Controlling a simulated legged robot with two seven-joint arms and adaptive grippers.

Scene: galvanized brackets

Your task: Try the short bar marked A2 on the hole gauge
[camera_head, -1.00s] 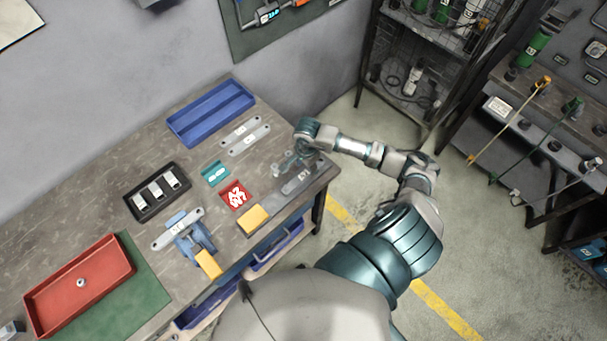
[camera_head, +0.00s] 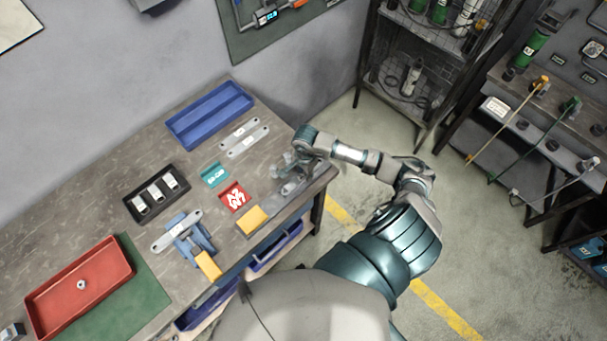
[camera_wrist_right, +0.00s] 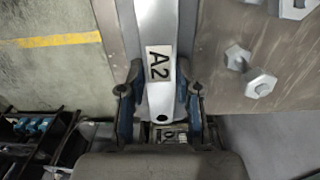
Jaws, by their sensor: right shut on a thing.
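My right gripper (camera_head: 296,171) is at the right end of the table. In the wrist view its two fingers (camera_wrist_right: 159,78) are shut on the sides of a grey metal bar (camera_wrist_right: 160,25) with a white label reading A2. In the head view the bar (camera_head: 290,188) is partly hidden by the gripper. It is over a long grey strip (camera_head: 268,205) with a yellow block (camera_head: 252,218) at its near end. I cannot tell whether the bar touches the strip, or for certain which fixture is the hole gauge. My left gripper is not in view.
Two bars (camera_head: 247,140) lie by a blue tray (camera_head: 210,113). A black tray (camera_head: 133,207) holds three small pieces. A blue stand (camera_head: 201,237) carries another bar. A red tray (camera_head: 118,250) is at left. Hex pieces (camera_wrist_right: 260,82) lie close beside the held bar.

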